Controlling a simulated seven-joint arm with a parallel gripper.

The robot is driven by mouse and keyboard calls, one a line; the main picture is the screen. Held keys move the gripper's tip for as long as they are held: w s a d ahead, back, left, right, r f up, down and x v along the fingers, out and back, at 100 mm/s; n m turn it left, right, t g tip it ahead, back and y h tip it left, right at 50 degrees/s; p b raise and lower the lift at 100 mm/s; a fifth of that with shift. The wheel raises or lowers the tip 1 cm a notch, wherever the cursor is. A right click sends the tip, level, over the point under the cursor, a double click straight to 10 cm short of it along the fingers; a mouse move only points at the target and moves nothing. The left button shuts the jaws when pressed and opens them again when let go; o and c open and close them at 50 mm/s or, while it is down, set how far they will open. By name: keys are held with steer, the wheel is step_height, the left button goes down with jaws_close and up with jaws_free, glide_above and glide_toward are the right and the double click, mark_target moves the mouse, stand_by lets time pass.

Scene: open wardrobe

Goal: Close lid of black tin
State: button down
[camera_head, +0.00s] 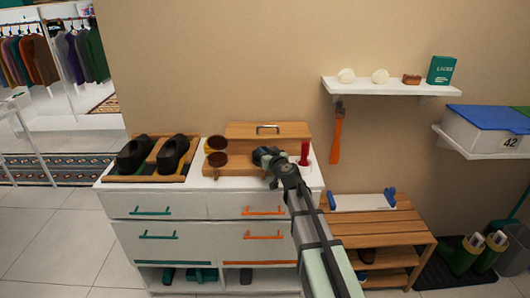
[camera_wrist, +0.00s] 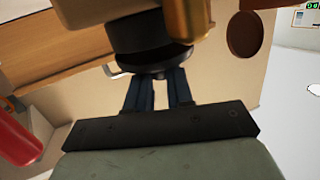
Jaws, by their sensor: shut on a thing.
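The black tin (camera_wrist: 140,30) shows as a dark round body at the top centre of the wrist view. A dark rounded disc (camera_wrist: 150,66), which looks like its lid, lies just below it in the picture, at my fingertips. My gripper (camera_wrist: 158,78) is shut on that disc's edge; the exact contact is partly hidden. In the head view my gripper (camera_head: 266,157) is over the wooden tray on the dresser top, and it mostly hides the tin. Whether lid and tin body touch is unclear.
Open tins with brown contents (camera_head: 217,159) stand left of my gripper. A wooden box (camera_head: 268,132) with a handle is behind. A red cylinder (camera_head: 305,152) stands close on the right. Black shoes (camera_head: 173,156) are farther left. A wall shelf (camera_head: 388,89) is at upper right.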

steer(key=shift+w, duration=0.1)
steer(key=c, duration=1)
jaws_free()
steer(key=v, duration=1.4)
steer(key=shift+a, duration=0.1)
